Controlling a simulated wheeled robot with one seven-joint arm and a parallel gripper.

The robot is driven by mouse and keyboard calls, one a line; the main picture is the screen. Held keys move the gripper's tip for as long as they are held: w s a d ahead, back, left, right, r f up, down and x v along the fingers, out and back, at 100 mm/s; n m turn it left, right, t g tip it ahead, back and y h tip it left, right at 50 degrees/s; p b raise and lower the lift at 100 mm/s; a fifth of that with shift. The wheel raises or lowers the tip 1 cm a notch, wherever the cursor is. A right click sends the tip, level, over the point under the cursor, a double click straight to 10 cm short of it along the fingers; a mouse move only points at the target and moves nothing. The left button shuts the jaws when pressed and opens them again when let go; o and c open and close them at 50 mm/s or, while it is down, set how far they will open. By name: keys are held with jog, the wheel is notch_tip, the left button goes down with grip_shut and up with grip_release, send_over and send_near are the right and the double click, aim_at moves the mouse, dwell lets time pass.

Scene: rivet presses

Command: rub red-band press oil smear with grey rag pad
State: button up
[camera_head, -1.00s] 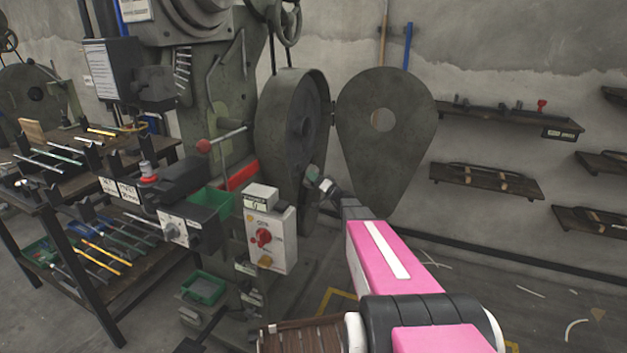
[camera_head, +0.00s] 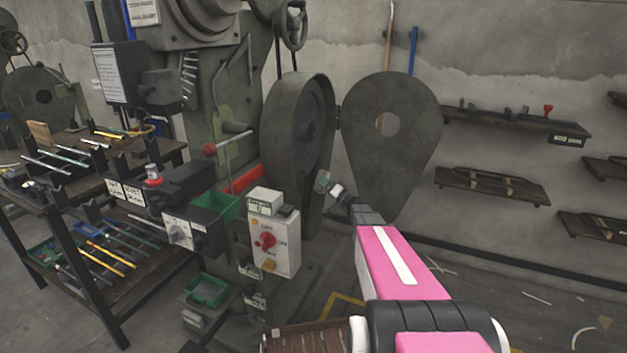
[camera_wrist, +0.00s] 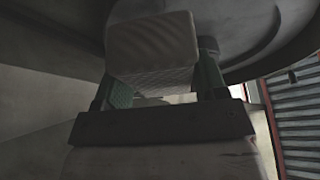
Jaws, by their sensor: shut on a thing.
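The red-band press (camera_head: 215,110) stands left of centre in the head view, with a red band (camera_head: 244,179) low on its body. Its round wheel housing (camera_head: 292,125) is exposed, and a teardrop cover (camera_head: 391,140) hangs swung out to the right. My gripper (camera_head: 328,187) is at the housing's lower right edge. In the wrist view the grey rag pad (camera_wrist: 153,42) sits between the green fingers, and my gripper is shut on it. A curved dark metal surface lies close beyond the pad; contact cannot be told. I cannot make out the oil smear.
A control box (camera_head: 273,243) with a red knob stands just left of my arm. Green bins (camera_head: 207,290) and a tool rack (camera_head: 100,225) are further left. Wall shelves (camera_head: 490,185) hang at the right, with open floor below them.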

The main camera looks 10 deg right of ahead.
aim_at(300, 175)
jog(key=shift+w+a, duration=0.1)
jog(key=w+a, duration=0.3)
jog(key=a, duration=0.2)
jog(key=shift+w+a, duration=0.25)
jog(key=shift+w, duration=0.05)
jog(key=shift+w+a, duration=0.6)
jog(key=shift+a, duration=0.3)
dwell(1.0)
jog(key=shift+w+d, duration=0.1)
jog(key=shift+w+d, duration=0.55)
jog(key=shift+w, duration=0.2)
jog(key=shift+w+d, duration=0.55)
jog(key=shift+w, duration=0.15)
jog(key=shift+w+d, duration=0.5)
jog(key=shift+w, duration=0.35)
jog(key=shift+w+d, duration=0.5)
jog(key=shift+w, duration=0.35)
jog(key=shift+s+a, duration=0.75)
jog(key=shift+s, duration=0.35)
jog(key=shift+s+a, duration=0.7)
jog(key=shift+s, duration=0.4)
jog(key=shift+s+a, duration=0.75)
jog(key=shift+s, duration=0.35)
